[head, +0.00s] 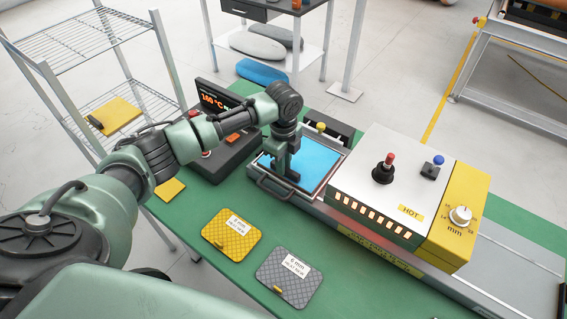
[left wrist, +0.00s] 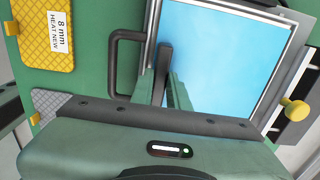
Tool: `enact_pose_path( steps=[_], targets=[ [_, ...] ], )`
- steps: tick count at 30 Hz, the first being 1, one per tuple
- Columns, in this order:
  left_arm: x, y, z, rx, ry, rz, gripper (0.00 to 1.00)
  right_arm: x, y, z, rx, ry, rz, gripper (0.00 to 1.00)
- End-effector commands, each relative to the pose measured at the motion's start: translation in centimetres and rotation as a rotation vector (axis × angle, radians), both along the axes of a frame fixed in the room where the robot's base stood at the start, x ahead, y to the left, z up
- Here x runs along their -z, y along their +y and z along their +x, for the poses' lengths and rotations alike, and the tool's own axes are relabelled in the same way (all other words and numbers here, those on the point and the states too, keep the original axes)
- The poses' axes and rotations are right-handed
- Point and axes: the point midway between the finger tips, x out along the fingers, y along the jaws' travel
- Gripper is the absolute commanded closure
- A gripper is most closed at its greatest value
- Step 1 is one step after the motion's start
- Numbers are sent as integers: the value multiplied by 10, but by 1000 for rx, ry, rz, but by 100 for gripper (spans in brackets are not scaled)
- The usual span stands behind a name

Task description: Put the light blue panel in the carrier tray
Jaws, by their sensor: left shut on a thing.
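The light blue panel (head: 316,158) lies flat within the metal rim of the carrier tray, at the open left end of the heating machine. It also fills much of the left wrist view (left wrist: 225,60). The tray's silver rim (left wrist: 279,82) borders the panel, and its dark handle (head: 268,190) sticks out at the near left side. My left gripper (head: 284,170) points down at the panel's left part, beside the handle, and is shut on the panel's edge. The fingers hide the exact contact. My right gripper is not in view.
The heater housing (head: 400,180) stands right of the tray. A control box with a lit display (head: 221,103) stands to the left. A yellow plate (head: 231,233) and a grey plate (head: 290,277) lie on the green table in front. A wire rack (head: 85,60) stands at the left.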

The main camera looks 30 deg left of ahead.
Motion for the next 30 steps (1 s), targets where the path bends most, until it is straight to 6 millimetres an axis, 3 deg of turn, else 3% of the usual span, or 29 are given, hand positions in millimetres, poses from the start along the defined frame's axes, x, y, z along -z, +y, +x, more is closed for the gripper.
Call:
enact_pose_path(
  steps=[4, 5, 6, 7, 20, 30],
  targets=[
    [2, 0, 1, 0, -2, -1, 100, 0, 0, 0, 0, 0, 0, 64],
    [2, 0, 0, 0, -1, 0, 76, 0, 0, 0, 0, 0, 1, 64],
    [2, 0, 0, 0, 0, 0, 65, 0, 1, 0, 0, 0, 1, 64],
    [2, 0, 0, 0, 0, 0, 62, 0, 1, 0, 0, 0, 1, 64],
    [-8, 0, 1, 0, -2, -1, 62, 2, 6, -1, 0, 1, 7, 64],
    [-77, -1, 1, 1, -5, -2, 62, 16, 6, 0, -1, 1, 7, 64]
  ],
)
